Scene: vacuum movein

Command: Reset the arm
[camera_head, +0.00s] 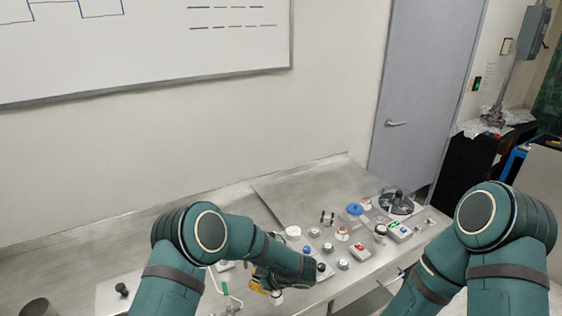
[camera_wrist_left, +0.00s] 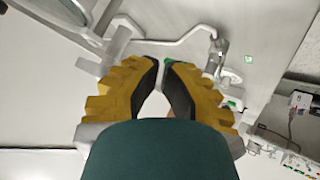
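My left arm (camera_head: 262,254) reaches in from the left and bends down over the metal bench. The left gripper (camera_head: 264,288) shows only as a small yellow part at the bottom, mostly hidden by my arm. In the left wrist view, the left gripper (camera_wrist_left: 161,62) has yellow fingers with black pads.
The bench holds several valves and fittings, a blue-topped part (camera_head: 355,209), a dark round part (camera_head: 396,201) and a box with a red button (camera_head: 360,250). The bench's left part (camera_head: 110,250) is mostly clear. A grey door (camera_head: 425,90) and whiteboard (camera_head: 150,45) stand behind.

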